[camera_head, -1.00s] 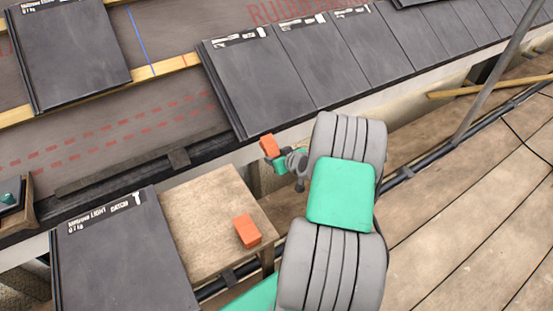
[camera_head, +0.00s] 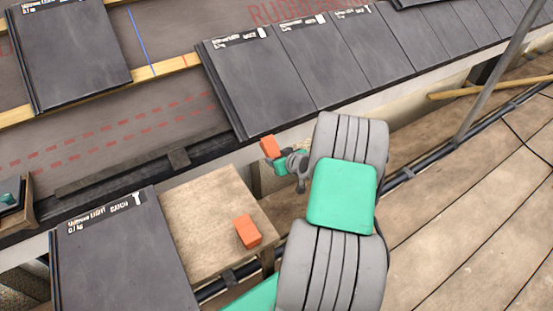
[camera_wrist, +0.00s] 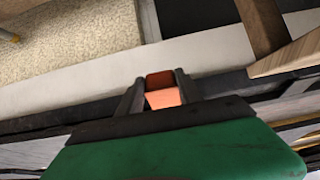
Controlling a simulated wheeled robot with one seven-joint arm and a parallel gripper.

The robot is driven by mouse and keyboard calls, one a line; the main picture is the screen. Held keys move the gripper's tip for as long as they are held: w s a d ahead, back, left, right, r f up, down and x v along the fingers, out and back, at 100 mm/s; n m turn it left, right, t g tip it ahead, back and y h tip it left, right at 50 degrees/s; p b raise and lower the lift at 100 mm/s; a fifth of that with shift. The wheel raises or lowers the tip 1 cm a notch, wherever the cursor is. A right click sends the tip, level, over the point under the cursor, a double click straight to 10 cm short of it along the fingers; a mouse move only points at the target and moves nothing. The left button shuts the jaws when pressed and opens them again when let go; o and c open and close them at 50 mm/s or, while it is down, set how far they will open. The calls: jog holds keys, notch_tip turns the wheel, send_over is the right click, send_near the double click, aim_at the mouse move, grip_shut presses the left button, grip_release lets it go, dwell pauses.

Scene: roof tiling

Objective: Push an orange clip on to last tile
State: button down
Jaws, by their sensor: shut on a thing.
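An orange clip (camera_head: 270,147) is held in my gripper (camera_head: 278,157), just in front of the lower edge of the roof tiles. In the wrist view the clip (camera_wrist: 160,90) sits between both fingers of my gripper (camera_wrist: 158,92). The row of laid dark tiles runs up to the right; its leftmost tile (camera_head: 255,85) lies above and left of the clip. The clip is apart from that tile in the head view. A second orange clip (camera_head: 248,231) lies on the wooden board.
The wooden board (camera_head: 205,215) stands at lower left, with a stack of loose tiles (camera_head: 120,255) beside it. Another tile stack (camera_head: 70,55) lies on the roof at upper left. A grey pole (camera_head: 490,75) rises at right over the plank walkway (camera_head: 470,200).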

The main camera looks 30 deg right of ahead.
aim_at(272, 146)
jog(key=shift+w+d+r, duration=0.1)
jog(key=shift+w+r, duration=0.6)
jog(key=shift+w, duration=0.35)
jog(key=shift+w+d+r, duration=0.1)
jog(key=shift+w+r, duration=0.6)
jog(key=shift+w, duration=0.35)
dwell(1.9)
jog(key=c, duration=0.7)
grip_release()
jog(key=shift+f, duration=0.1)
jog(key=shift+s, duration=0.1)
jog(key=shift+s+a+r+p, duration=0.1)
jog(key=shift+s+r+p, duration=0.5)
jog(key=shift+r+p, duration=0.35)
jog(key=shift+s+a+r+p, duration=0.1)
jog(key=shift+s+r+p, duration=0.5)
jog(key=shift+r+p, duration=0.35)
jog(key=shift+s+r+p, duration=0.6)
jog(key=shift+r+p, duration=0.2)
jog(key=shift+r, duration=0.3)
